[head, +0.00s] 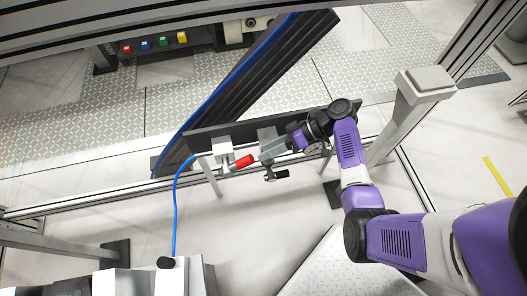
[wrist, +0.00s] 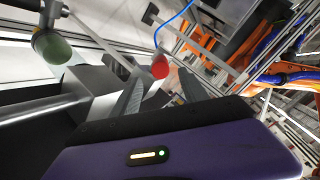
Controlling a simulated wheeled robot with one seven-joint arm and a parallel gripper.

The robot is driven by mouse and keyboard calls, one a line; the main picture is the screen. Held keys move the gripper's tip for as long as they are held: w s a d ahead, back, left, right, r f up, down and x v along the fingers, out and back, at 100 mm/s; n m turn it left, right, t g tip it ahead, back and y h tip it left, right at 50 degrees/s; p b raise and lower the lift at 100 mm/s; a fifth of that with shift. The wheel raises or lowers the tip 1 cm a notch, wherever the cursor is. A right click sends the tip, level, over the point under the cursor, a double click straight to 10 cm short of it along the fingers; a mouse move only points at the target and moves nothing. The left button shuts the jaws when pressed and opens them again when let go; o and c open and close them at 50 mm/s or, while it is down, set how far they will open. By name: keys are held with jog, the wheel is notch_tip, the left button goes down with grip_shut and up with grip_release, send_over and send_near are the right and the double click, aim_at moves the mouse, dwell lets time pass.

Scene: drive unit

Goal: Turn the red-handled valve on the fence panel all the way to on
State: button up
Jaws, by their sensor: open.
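The red-handled valve has a pale block body (head: 222,148) on the dark panel, and its red handle (head: 241,161) points right and slightly up in the head view. In the wrist view the rounded end of the red handle (wrist: 160,67) shows just beyond and between my two grey fingers. My gripper (head: 265,156) is open and empty, close to the right of the handle's end. I cannot tell whether a finger touches it. The valve body is largely hidden in the wrist view.
A second valve with a dark handle (head: 278,175) is close beside my gripper; its handle looks green in the wrist view (wrist: 51,46). A blue hose (head: 175,215) hangs left of the panel. A grey post (head: 405,115) stands to the right. Floor before the panel is clear.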

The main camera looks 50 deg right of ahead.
jog(key=shift+c, duration=0.4)
jog(key=shift+a, duration=0.2)
jog(key=c, duration=0.4)
jog(key=shift+w+a+f+n+g+b, duration=0.15)
jog(key=shift+a+n+b, duration=0.1)
jog(key=shift+a, duration=0.3)
jog(key=shift+w+a+n+g+b, duration=0.15)
jog(key=shift+a+n+b, duration=0.1)
jog(key=shift+a, duration=0.25)
grip_shut()
notch_tip(320, 180, up, 10)
jog(key=s+a+r+n+h+b, duration=0.1)
jog(key=n+h+b, duration=0.15)
jog(key=n, duration=0.75)
send_over(244, 162)
jog(key=a, duration=0.2)
notch_tip(244, 162, down, 8)
jog(key=r, duration=0.1)
jog(key=shift+d+f+n+h, duration=0.15)
jog(key=shift+d+f, duration=0.1)
jog(key=shift+f, duration=0.4)
jog(key=shift+d+f+n+h, duration=0.15)
jog(key=shift+d+f, duration=0.1)
jog(key=shift+f, duration=0.35)
jog(key=shift+s+d+f, duration=0.1)
jog(key=shift+d+f, duration=0.4)
jog(key=shift+f, duration=0.25)
